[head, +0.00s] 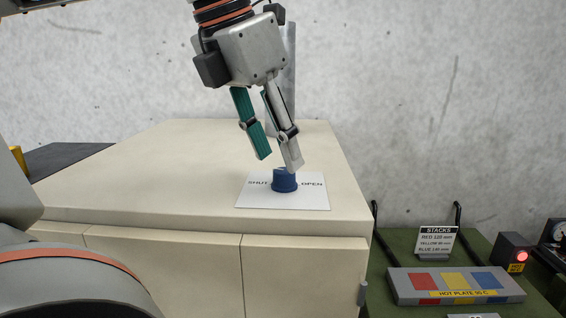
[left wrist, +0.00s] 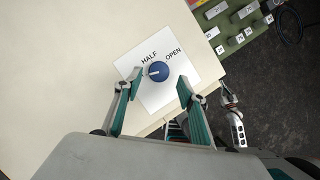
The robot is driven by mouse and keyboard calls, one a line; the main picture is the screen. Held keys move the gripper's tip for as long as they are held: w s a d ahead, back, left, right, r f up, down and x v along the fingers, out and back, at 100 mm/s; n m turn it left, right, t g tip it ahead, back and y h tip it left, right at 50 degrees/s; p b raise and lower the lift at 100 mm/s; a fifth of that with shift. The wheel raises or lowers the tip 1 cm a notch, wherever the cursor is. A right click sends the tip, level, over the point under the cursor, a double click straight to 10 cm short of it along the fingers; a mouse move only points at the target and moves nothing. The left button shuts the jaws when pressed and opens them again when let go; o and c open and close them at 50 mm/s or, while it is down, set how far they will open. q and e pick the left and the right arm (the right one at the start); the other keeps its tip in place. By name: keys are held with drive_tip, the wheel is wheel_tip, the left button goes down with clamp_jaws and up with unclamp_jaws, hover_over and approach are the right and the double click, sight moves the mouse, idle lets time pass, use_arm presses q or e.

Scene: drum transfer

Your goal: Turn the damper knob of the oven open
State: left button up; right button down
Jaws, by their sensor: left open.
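The damper knob (head: 285,182) is a small blue cylinder standing on a white label card (head: 315,200) on the oven's (head: 120,180) cream top. The card reads SHUT at left and OPEN at right in the head view; the left wrist view shows HALF and OPEN. There the knob (left wrist: 159,71) has a pale pointer mark towards the left, not at OPEN. My left gripper (head: 279,163) is open, tilted, with its fingertips just above the knob in the head view. In the left wrist view its fingers lie either side of the knob, apart from it. A jointed grey part at right may be my right gripper (left wrist: 234,118).
A concrete wall (head: 420,100) stands behind the oven. At right, a green bench (head: 385,265) holds a hot plate (head: 455,285) with coloured squares, a STACKS sign (head: 437,241) and a box with a lit red lamp (head: 514,255). The oven top around the card is clear.

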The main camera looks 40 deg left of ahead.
sight(284, 171)
use_arm(q)
drive_tip(key=shift+x, duration=1.7)
drive_tip(key=shift+w, duration=0.1)
drive_tip(key=c, duration=1.1)
